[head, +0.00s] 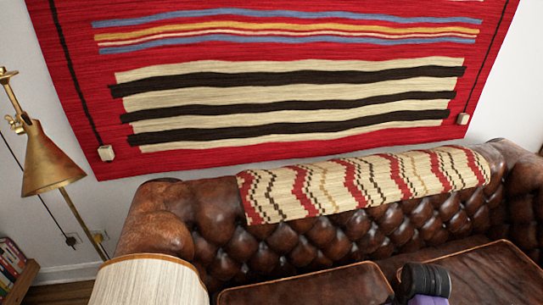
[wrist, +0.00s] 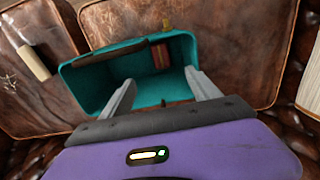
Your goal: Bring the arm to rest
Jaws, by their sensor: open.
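My gripper (wrist: 158,80) shows in the wrist view with its two grey fingers spread apart and nothing between them. Its fingers point toward an open teal box (wrist: 95,88) on the brown leather sofa seat; I cannot tell how far above it they are. A small reddish-brown item shows inside the box (wrist: 160,57). In the head view only a black and purple part of my arm shows at the bottom edge, in front of the sofa (head: 210,220); the fingertips are out of that frame.
A beige item with a dark end (wrist: 34,62) lies on a seat cushion. A patterned throw (head: 360,185) covers the sofa back. A brass lamp (head: 48,160) stands at left. A red striped rug (head: 290,160) hangs on the wall behind.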

